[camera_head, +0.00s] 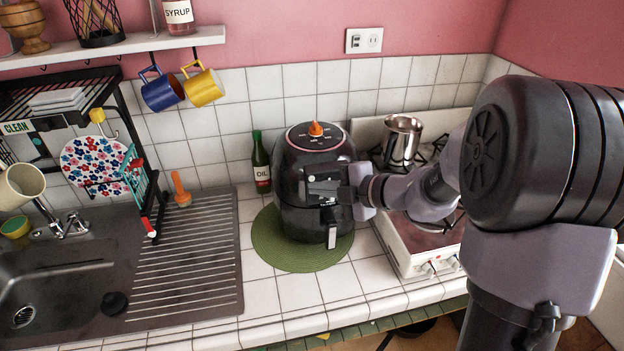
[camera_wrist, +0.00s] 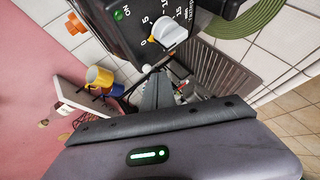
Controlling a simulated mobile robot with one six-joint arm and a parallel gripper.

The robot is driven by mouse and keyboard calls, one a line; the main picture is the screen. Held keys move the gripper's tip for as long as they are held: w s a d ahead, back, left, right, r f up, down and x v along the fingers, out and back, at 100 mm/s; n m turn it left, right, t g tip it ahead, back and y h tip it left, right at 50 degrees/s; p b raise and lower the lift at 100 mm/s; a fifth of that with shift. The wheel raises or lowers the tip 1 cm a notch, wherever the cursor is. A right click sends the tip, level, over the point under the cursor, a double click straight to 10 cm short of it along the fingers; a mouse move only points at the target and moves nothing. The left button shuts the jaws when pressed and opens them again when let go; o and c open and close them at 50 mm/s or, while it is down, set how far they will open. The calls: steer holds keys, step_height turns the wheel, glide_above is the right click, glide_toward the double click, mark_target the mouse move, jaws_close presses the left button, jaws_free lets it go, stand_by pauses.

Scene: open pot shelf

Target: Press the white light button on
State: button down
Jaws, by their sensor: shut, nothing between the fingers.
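The black air fryer (camera_head: 308,160) stands on the counter. In the wrist view its dark front panel (camera_wrist: 140,22) fills the top, with a white timer knob (camera_wrist: 170,34), printed numbers and a small green lit spot (camera_wrist: 117,15) beside the word ON. I cannot clearly make out a white light button. My gripper (camera_head: 350,193) is at the right part of the fryer's front in the head view and hides some of it. In the wrist view my gripper (camera_wrist: 154,80) is shut and empty, just below the panel near the knob. I cannot tell whether it touches.
A green round mat (camera_head: 278,248) lies under the fryer. An oil bottle (camera_head: 261,162) stands to its left, and a stove with a steel pot (camera_head: 402,140) to its right. The sink and drainer (camera_head: 185,260) are at the left. A wall socket plate (camera_head: 364,40) is above.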

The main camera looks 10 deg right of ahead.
steer(key=shift+w+p, duration=0.35)
steer(key=shift+w, duration=0.1)
stand_by(0.4)
steer(key=shift+s+p, duration=0.45)
steer(key=shift+s, duration=0.05)
steer(key=shift+s, duration=0.1)
steer(key=s, duration=0.5)
steer(key=shift+s+p, duration=0.4)
